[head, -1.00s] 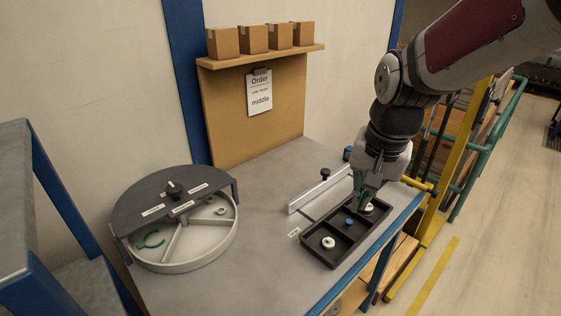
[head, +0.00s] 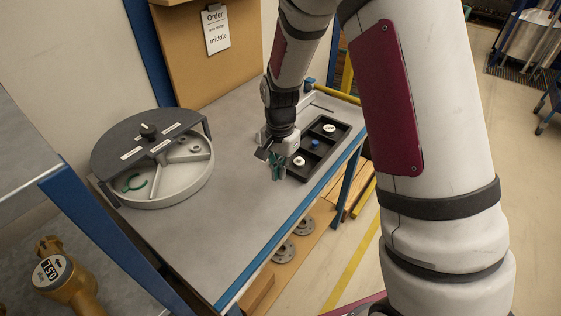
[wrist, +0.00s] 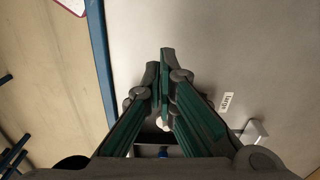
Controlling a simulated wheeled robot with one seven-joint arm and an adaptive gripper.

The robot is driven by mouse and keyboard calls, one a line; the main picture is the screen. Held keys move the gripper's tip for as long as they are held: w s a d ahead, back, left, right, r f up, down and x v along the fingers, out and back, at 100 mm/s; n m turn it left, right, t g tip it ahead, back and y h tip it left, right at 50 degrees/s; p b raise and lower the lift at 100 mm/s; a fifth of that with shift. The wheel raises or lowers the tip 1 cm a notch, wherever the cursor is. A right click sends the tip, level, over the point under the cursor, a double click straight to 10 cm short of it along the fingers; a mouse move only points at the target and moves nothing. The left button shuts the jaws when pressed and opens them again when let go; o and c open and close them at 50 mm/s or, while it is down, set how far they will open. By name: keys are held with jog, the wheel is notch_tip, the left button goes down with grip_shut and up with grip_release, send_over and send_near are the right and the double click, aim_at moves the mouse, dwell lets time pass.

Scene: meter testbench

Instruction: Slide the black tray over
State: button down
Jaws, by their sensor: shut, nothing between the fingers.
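The black tray (head: 326,153) lies on the grey bench near its blue front edge. It has compartments in a row, with a white round piece (head: 329,128) in the far one, a blue piece (head: 315,143) in the middle one and a whitish piece (head: 299,161) in the near one. My gripper (head: 277,170) points down just off the tray's near left end, its green fingers shut and empty. Whether it touches the tray I cannot tell.
A round sectioned container (head: 175,183) with a dark half cover stands at the bench's left. A label (wrist: 227,101) lies on the bench by the tray. A brass meter (head: 65,278) sits at lower left. The bench between container and tray is clear.

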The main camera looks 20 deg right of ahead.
aim_at(314, 145)
notch_tip(314, 145, down, 5)
jog(key=shift+s+f, duration=0.1)
jog(key=shift+f, duration=0.1)
jog(key=shift+w+d+r+p, duration=0.2)
jog(key=shift+w+d+p, duration=0.15)
jog(key=shift+w+d, duration=1)
jog(key=shift+d, duration=0.25)
jog(key=shift+w+d, duration=0.3)
jog(key=w+d+b, duration=0.2)
jog(key=d, duration=0.1)
jog(key=w+d+b, duration=0.2)
jog(key=w+d, duration=0.1)
jog(key=d, duration=0.1)
jog(key=w+d+b, duration=0.3)
jog(key=shift+w+d+f, duration=0.15)
jog(key=shift+w+d, duration=0.2)
jog(key=shift+d, duration=0.15)
